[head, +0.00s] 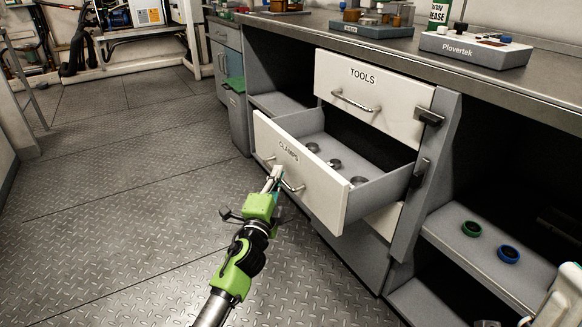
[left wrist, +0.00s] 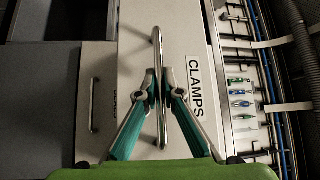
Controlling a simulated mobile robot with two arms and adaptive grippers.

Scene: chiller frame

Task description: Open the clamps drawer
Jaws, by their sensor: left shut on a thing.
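The clamps drawer (head: 300,172) is a white-fronted grey drawer labelled CLAMPS. It stands pulled well out of the cabinet, and its inside shows several small round metal items. My left gripper (head: 276,174) is at the front of this drawer, shut on its metal bar handle (head: 292,187). In the left wrist view the two fingertips (left wrist: 160,84) close around the middle of the handle (left wrist: 162,128), beside the CLAMPS label (left wrist: 195,88).
The tools drawer (head: 370,88) above is closed. A worktop (head: 470,72) runs over the cabinet. A shelf (head: 450,215) at right holds a green ring (head: 471,229) and a blue ring (head: 508,254). The metal floor (head: 120,180) in front and left is clear.

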